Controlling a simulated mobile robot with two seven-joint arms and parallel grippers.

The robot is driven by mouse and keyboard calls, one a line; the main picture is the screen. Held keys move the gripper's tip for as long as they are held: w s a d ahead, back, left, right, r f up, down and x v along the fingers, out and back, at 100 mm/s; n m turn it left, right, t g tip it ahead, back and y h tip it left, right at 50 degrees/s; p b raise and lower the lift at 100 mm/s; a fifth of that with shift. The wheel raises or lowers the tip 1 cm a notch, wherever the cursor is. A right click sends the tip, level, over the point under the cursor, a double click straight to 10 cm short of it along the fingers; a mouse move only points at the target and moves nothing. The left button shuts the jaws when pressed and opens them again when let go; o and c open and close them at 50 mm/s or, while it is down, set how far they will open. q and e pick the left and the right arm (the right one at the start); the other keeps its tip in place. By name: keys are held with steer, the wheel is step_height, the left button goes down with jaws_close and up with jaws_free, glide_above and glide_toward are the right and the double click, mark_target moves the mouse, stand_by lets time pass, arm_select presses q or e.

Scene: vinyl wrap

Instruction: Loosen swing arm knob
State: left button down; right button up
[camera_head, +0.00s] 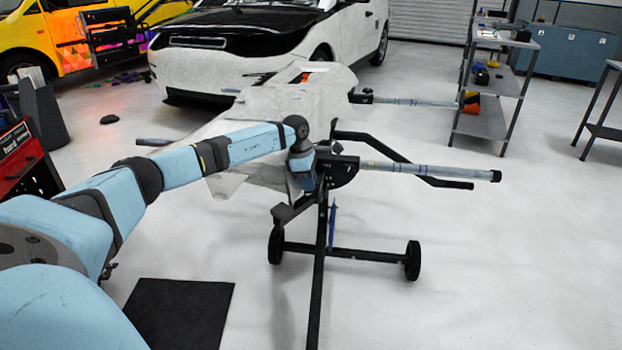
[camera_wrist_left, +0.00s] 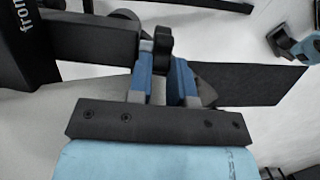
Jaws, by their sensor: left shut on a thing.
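The swing arm knob (camera_wrist_left: 162,48) is black and sits between the two blue fingertips of my left gripper (camera_wrist_left: 160,82) in the left wrist view. The fingers are shut on it from both sides. A thick black bar (camera_wrist_left: 95,42) of the stand runs beside the knob to the left. In the head view, my left arm reaches in from the left and my left gripper (camera_head: 303,172) points down at the black stand (camera_head: 319,240). The knob is hidden there behind the gripper.
Padded arms (camera_head: 425,170) of the stand stick out to the right, and its wheels (camera_head: 412,261) rest on the floor. A white panel (camera_head: 290,95) lies on the stand. A white car (camera_head: 270,45) stands behind. A dark mat (camera_head: 180,312) lies in front.

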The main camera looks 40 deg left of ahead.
arm_select(q)
steer(key=c, duration=1)
jaws_free()
steer(key=shift+s, duration=0.1)
steer(key=shift+c, duration=0.2)
steer(key=shift+r, duration=0.1)
steer(key=shift+a, duration=0.1)
